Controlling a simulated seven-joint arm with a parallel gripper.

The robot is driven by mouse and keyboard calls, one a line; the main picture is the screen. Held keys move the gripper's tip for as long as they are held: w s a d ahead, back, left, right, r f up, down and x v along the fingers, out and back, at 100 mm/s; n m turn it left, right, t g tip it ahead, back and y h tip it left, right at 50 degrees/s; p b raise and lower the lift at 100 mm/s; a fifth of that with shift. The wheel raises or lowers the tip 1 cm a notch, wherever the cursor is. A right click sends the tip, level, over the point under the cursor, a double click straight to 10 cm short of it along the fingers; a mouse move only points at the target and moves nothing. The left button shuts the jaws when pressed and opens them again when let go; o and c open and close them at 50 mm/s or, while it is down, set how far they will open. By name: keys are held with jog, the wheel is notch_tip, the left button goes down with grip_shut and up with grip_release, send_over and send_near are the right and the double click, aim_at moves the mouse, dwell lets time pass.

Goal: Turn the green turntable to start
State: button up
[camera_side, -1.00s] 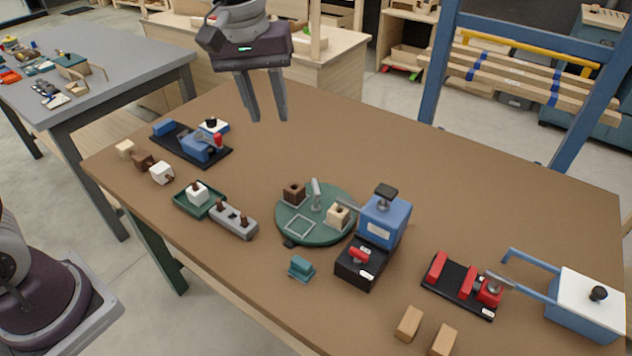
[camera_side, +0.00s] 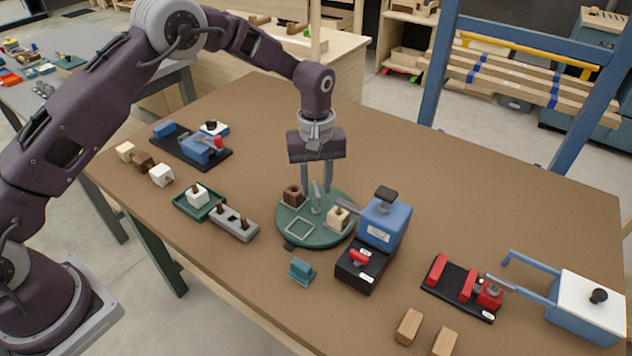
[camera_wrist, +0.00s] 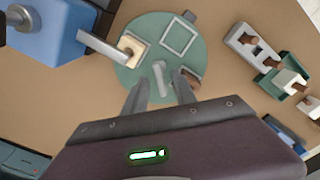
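The green turntable (camera_side: 323,239) is a flat disc on the brown table, left of a blue press. It carries a dark brown block (camera_side: 293,195), a cream block (camera_side: 338,217), an empty square outline and a grey upright handle (camera_side: 316,197) near its middle. In the wrist view the turntable (camera_wrist: 150,28) shows below the fingers, with the handle (camera_wrist: 161,78) between the fingertips. My gripper (camera_side: 316,188) points down over the far part of the turntable. Its fingers are apart, one on each side of the handle; I cannot tell whether they touch it.
The blue press (camera_side: 386,220) with a black base stands close at the turntable's right. A green tray (camera_side: 187,205) and a grey rack (camera_side: 234,222) stand at the left. The table behind the turntable is clear.

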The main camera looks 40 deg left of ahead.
grip_shut()
dwell(1.3)
